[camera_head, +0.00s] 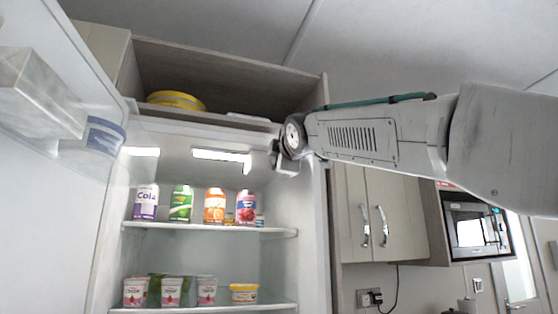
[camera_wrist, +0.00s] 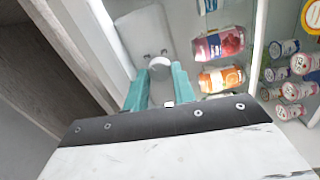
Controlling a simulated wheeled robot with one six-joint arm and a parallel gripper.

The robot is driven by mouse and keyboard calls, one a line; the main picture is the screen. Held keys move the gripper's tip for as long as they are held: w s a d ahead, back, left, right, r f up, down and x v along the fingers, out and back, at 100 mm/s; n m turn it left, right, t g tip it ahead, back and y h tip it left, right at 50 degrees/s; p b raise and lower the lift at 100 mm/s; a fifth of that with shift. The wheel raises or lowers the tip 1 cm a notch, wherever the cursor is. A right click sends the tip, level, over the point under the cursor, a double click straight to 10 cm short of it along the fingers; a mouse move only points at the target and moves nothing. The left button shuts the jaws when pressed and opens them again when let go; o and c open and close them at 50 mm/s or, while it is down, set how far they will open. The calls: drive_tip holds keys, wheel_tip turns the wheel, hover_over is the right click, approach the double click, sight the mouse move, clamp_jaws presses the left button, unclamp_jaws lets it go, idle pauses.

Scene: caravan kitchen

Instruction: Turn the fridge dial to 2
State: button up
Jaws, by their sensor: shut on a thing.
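The fridge dial (camera_wrist: 160,63) is a small round white knob on a pale housing (camera_wrist: 143,32) in the wrist view. My gripper (camera_wrist: 160,75) has its two teal fingers on either side of the dial and is shut on it. No number or mark on the dial can be read, so its setting cannot be told. In the head view my arm reaches in from the right, and its end is at the top right of the open fridge (camera_head: 312,230). The dial is not clearly visible there.
The fridge door (camera_head: 75,185) stands open at the left. An open cupboard above holds a yellow container (camera_head: 176,100). A microwave (camera_head: 475,228) is at the right.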

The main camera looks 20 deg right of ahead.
idle(0.3)
drive_tip(key=o, duration=1)
